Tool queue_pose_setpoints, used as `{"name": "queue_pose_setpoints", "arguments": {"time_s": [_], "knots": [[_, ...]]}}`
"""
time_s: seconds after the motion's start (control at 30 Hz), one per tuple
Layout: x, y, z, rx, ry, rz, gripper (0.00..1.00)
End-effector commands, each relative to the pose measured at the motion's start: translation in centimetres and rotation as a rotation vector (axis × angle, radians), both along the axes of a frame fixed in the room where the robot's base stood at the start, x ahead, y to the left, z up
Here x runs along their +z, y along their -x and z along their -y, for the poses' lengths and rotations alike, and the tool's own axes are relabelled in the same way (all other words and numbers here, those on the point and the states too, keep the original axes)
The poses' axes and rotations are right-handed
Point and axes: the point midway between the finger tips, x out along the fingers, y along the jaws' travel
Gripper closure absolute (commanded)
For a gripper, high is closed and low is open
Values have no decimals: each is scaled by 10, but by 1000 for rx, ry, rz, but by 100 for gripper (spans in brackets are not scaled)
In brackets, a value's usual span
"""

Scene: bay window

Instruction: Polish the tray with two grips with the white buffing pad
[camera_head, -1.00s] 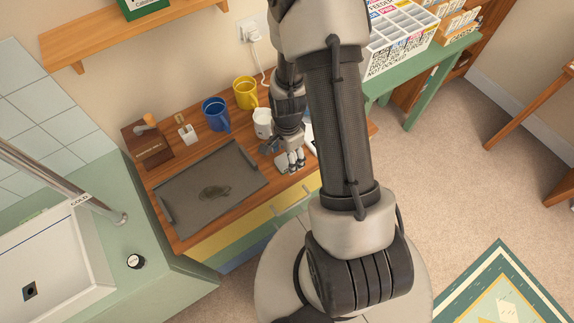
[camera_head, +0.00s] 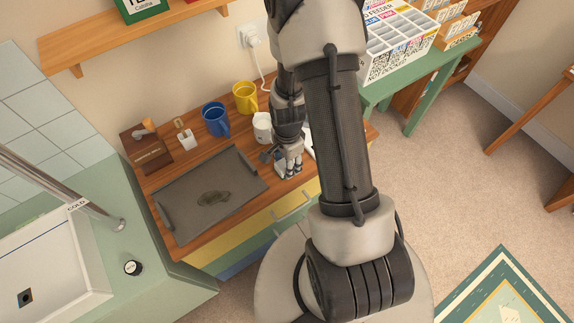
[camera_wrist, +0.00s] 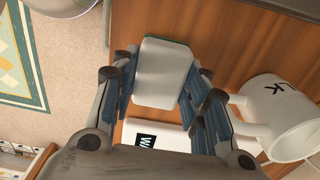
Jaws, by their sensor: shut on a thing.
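The grey tray (camera_head: 180,217) with two raised grips at its ends lies on the wooden counter, left of my gripper. A dark greenish smudge (camera_head: 213,198) marks its middle. My gripper (camera_head: 289,170) is at the counter, just right of the tray and apart from it. In the wrist view my gripper (camera_wrist: 160,85) is shut on the white buffing pad (camera_wrist: 163,72), a rounded white block with a thin green edge. In the head view the pad is mostly hidden by the fingers.
A white mug (camera_head: 262,126) stands close behind my gripper, with blue (camera_head: 215,119) and yellow (camera_head: 245,98) mugs farther back. A white lettered item (camera_wrist: 155,133) lies near the fingers. The sink (camera_head: 50,250) is left.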

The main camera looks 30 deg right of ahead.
Motion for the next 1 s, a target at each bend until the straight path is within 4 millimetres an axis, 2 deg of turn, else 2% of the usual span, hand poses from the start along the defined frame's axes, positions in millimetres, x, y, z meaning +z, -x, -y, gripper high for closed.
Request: {"name": "queue_pose_setpoints", "arguments": {"time_s": [0.33, 0.57, 1.0], "knots": [[0, 0, 0, 0, 0, 0, 93], [7, 0, 0, 0, 0, 1, 93], [43, 0, 0, 0, 0, 0, 93]]}}
